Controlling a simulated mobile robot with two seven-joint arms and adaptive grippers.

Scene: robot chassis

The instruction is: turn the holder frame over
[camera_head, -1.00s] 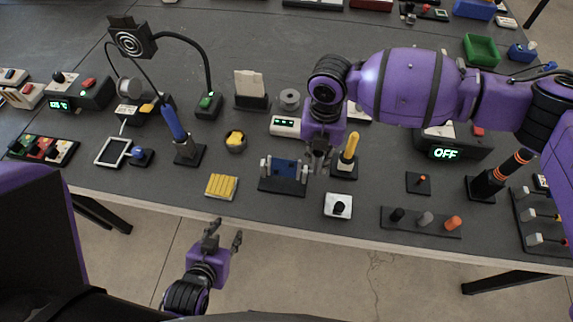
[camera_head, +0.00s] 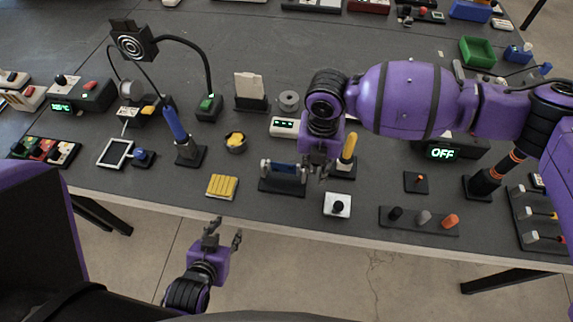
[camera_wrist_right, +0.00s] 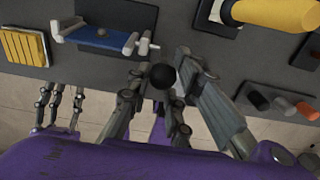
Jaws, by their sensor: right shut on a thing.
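The holder frame (camera_head: 284,170) is a blue plate between two light grey posts on a dark base (camera_head: 282,187), near the front edge of the table. The blue plate looks narrow and tilted. It also shows in the right wrist view (camera_wrist_right: 95,39). My right gripper (camera_head: 316,172) is at the frame's right end, shut on its end knob; the exact contact is partly hidden by the fingers. My left gripper (camera_head: 226,230) is open and empty in front of the table edge, away from the frame.
A yellow slotted block (camera_head: 222,187) lies left of the holder. A white block with a black knob (camera_head: 338,204) is right in front of my right gripper. A yellow-handled tool (camera_head: 348,147) stands close behind it. A pegged bar (camera_head: 420,220) lies further right.

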